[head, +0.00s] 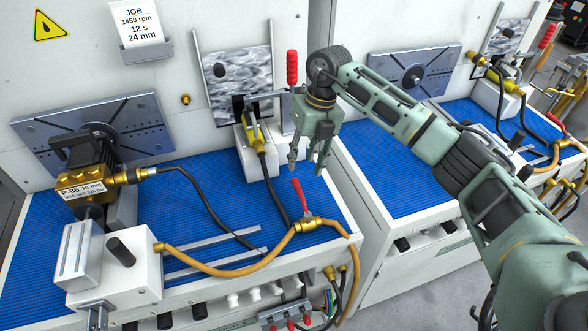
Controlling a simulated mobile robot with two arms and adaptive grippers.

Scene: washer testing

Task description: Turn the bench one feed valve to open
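The bench one feed valve is a brass body (306,225) at the front right of the left bench, set in an orange hose. Its red lever (299,196) points up and slightly left in the picture, across the line of the hose. My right gripper (307,163) hangs just above the lever in the picture, fingers pointing down and apart, with nothing visible between them. It looks clear of the lever, though the exact gap in depth cannot be told. My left gripper is not in view.
A taller red handle (292,68) stands behind my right gripper. A brass pump (86,180) labelled P-86 and a white block (130,270) stand at the left. A black cable (205,198) crosses the blue mat (195,215). A second bench with similar fittings stands at the right.

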